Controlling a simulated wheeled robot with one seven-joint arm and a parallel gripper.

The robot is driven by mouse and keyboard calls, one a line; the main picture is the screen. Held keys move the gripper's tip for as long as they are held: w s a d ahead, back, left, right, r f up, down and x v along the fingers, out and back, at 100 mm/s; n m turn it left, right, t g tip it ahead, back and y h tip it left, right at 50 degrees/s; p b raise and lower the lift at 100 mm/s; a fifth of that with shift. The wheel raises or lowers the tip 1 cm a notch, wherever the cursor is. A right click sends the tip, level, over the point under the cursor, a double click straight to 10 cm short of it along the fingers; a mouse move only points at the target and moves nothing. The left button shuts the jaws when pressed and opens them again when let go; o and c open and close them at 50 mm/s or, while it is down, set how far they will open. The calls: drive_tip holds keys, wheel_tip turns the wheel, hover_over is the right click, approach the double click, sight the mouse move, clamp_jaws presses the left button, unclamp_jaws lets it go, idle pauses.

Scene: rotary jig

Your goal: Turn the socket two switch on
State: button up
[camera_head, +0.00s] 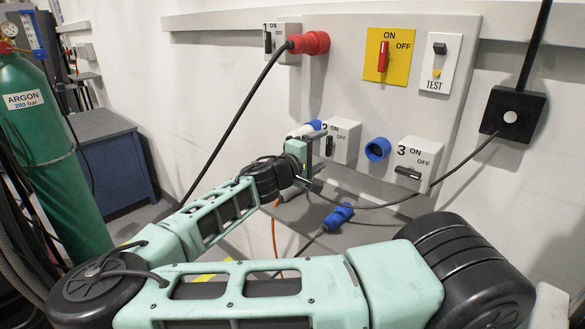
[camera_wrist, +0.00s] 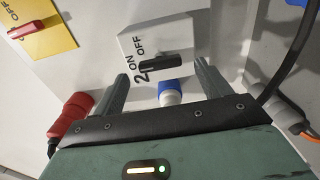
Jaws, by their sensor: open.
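The socket two box (camera_head: 341,140) is white and marked 2, ON and OFF, on the grey wall panel. It also shows in the wrist view (camera_wrist: 185,40). A blue and white plug (camera_head: 305,128) is at the box's left side. My gripper (camera_head: 303,160) is open and empty in front of the box. In the wrist view, the fingers of my gripper (camera_wrist: 161,72) are spread, apart from the lever.
Socket one (camera_head: 282,43) with a red plug (camera_head: 311,43) is up left. Socket three (camera_head: 418,163), lever level, is at right. A yellow main switch (camera_head: 390,57) is above. A black cable runs from a black box (camera_head: 512,113) past my gripper.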

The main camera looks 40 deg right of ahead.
drive_tip(key=s+a+b, duration=0.1)
drive_tip(key=a+b, duration=0.2)
drive_tip(key=a, duration=1.2)
drive_tip(key=shift+s+b, duration=0.15)
drive_tip(key=shift+b, duration=0.2)
drive_tip(key=s+d+f+g+y, duration=0.1)
drive_tip(key=s+f+g+y, duration=0.45)
drive_tip(key=f, duration=0.85)
drive_tip(key=s+a+f+n+y, duration=0.1)
drive_tip(key=s+a+f+y, duration=0.45)
drive_tip(key=s+a, duration=0.2)
drive_tip(key=s+a+r+n+t+y, duration=0.2)
drive_tip(key=s+a+r+y, duration=0.1)
drive_tip(key=a+r, duration=0.4)
drive_tip(key=s+a+r+n+t+y, duration=0.2)
drive_tip(key=a+r, duration=0.5)
drive_tip(key=a, duration=0.5)
drive_tip(key=s+n+y, duration=0.1)
drive_tip(key=s+y, duration=0.1)
drive_tip(key=s, duration=0.1)
drive_tip(key=shift+s+a+n+y, duration=0.25)
drive_tip(key=shift+a+n+y, duration=0.05)
